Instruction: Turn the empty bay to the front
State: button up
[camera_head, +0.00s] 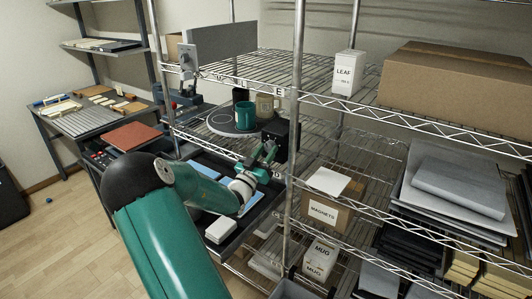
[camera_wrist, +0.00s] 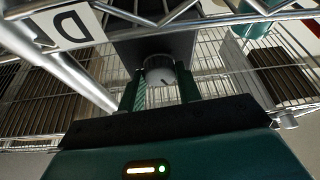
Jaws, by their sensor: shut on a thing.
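A round grey turntable (camera_head: 222,128) sits on the middle shelf in the head view. A green mug (camera_head: 244,116) stands at its front right and a beige mug (camera_head: 265,106) at its back right. Another dark green item shows behind the green mug. The left part of the turntable is bare, with a ring mark. Beside it is a black box (camera_head: 284,132). My gripper (camera_head: 268,152) is at the box's front. In the wrist view my gripper (camera_wrist: 162,88) is shut on a pale round knob (camera_wrist: 160,66) with a dark pointer mark. The turntable's far side is partly hidden.
A shelf post (camera_head: 293,120) stands right beside my gripper, and the wire shelf edges are close. A grey panel (camera_head: 220,45) stands on the shelf above. A magnets box (camera_head: 325,212) is at the lower right. Open floor lies at the left.

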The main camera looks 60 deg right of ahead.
jog(key=o, duration=1)
jog(key=shift+a, duration=0.1)
jog(key=v, duration=1.3)
jog(key=shift+a+f, duration=0.25)
jog(key=shift+w, duration=0.1)
